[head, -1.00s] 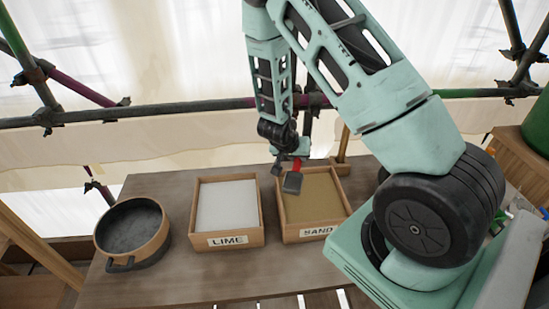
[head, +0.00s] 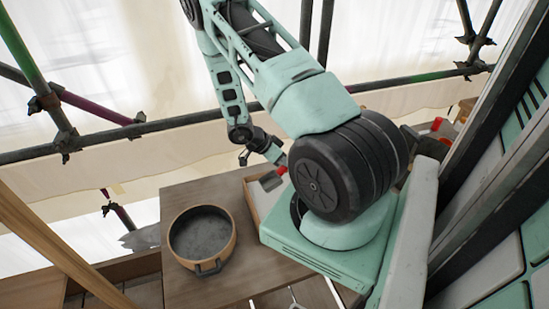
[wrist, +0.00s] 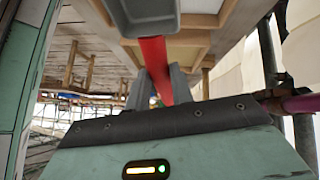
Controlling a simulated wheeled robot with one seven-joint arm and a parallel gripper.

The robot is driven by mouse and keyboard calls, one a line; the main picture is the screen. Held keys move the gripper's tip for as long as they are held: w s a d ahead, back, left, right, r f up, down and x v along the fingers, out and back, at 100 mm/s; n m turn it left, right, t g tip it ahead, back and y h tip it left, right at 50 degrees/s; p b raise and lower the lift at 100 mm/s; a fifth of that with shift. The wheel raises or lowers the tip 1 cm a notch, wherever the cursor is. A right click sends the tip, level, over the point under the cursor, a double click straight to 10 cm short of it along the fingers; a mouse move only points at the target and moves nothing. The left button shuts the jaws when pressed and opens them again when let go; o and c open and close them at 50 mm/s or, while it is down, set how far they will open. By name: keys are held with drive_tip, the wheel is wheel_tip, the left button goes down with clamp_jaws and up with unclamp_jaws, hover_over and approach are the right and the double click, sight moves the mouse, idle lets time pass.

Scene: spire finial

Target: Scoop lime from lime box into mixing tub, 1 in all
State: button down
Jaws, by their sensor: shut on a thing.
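The mixing tub (head: 233,247), round with a tan wall and dark inside, stands on the table in the head view and looks empty. The lime box (head: 249,200) shows only as a strip of wooden rim and white inside; my arm hides the rest. My gripper (head: 276,158) is shut on the red handle of a scoop (head: 271,181), above the lime box's far left part. In the wrist view my gripper (wrist: 157,88) holds the red handle, with the grey scoop head (wrist: 145,14) beyond it.
The wooden table (head: 185,290) has clear room around the tub. Scaffold poles (head: 165,124) and pale sheeting stand behind it. A slanted wooden beam (head: 50,240) is at the left. The sand box is hidden behind my arm.

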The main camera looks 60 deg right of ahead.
sight(280, 177)
drive_tip(key=shift+w+a+f+b, duration=0.1)
drive_tip(key=shift+a+f+b, duration=0.1)
drive_tip(key=shift+f+b, duration=0.3)
drive_tip(key=shift+g+h, duration=0.6)
drive_tip(key=shift+h, duration=0.3)
drive_tip(key=f+b, duration=0.1)
drive_tip(key=b, duration=0.1)
drive_tip(key=f+b, duration=0.2)
drive_tip(key=a+f+b, duration=0.1)
drive_tip(key=f+b, duration=0.1)
drive_tip(key=shift+w+f+b, duration=0.25)
drive_tip(key=shift+w+b, duration=0.1)
drive_tip(key=shift+b, duration=0.05)
drive_tip(key=shift+f+b, duration=1.35)
drive_tip(key=shift+f, duration=0.75)
drive_tip(key=shift+t+y, duration=0.6)
drive_tip(key=shift+y, duration=0.3)
drive_tip(key=r+p, duration=0.1)
drive_tip(key=r, duration=0.2)
drive_tip(key=r+p, duration=0.1)
drive_tip(key=r, duration=0.2)
drive_tip(key=d+r+p, duration=0.1)
drive_tip(key=r, duration=0.2)
drive_tip(key=shift+s+r+p, duration=0.35)
drive_tip(key=shift+s+p, duration=0.05)
drive_tip(key=shift+d, duration=0.1)
